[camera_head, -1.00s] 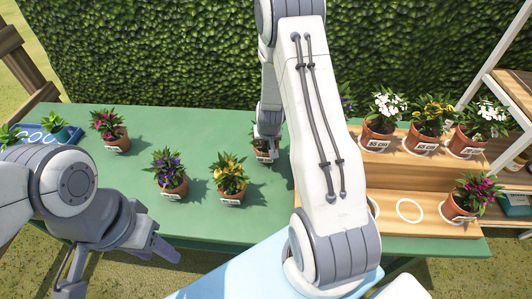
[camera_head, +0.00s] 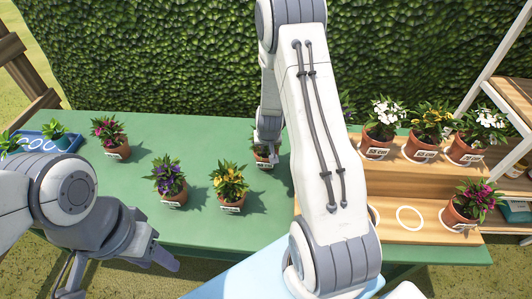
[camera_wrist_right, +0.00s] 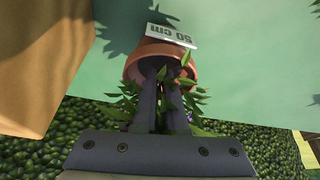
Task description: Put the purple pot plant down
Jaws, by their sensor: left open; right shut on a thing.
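My right gripper (camera_wrist_right: 160,95) is shut on the terracotta pot of a plant, with the fingers at the pot's rim among green leaves. The pot (camera_wrist_right: 135,65) carries a white "50 cm" tag. A few purple petals show at the right of its leaves. In the head view this pot (camera_head: 262,160) is over the back middle of the green table (camera_head: 215,135), its plant mostly hidden by my right arm. I cannot tell whether the pot touches the table. My left gripper (camera_head: 165,258) is open and empty at the table's front left edge.
A purple-flowered pot (camera_head: 172,190), a yellow-flowered pot (camera_head: 230,195) and a pink-flowered pot (camera_head: 115,145) stand on the table. A blue tray (camera_head: 70,143) is at the far left. The wooden stepped stand (camera_head: 390,195) with several pots is at the right.

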